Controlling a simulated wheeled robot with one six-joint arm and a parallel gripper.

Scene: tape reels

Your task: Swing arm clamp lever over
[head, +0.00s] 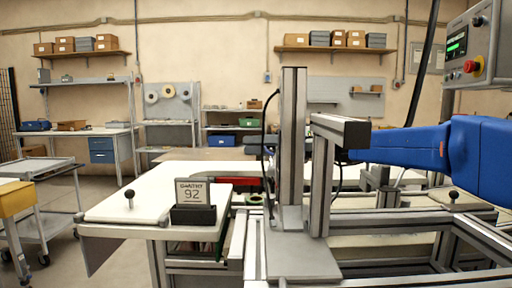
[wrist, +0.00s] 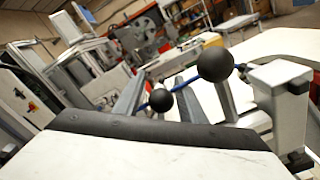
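In the wrist view a large black ball knob (wrist: 214,64) stands close ahead, right of centre. A smaller black knob (wrist: 160,100) is lower and left of it. A thin blue rod runs behind the knobs toward a pale grey block (wrist: 280,88) on the right. Several grey upright prongs stand around the knobs; I cannot tell which are my fingers. I see no grip on either knob. In the head view my blue arm reaches in from the right and its end is hidden behind the metal frame. Which knob belongs to the clamp lever is unclear.
In the head view an upright aluminium post (head: 293,140) and a crossbeam frame (head: 340,128) stand centrally. A "92" sign (head: 192,193) and a knob (head: 129,195) are on the left white table (head: 110,212). Another knob (head: 453,195) is at right. A control box (head: 470,50) hangs upper right.

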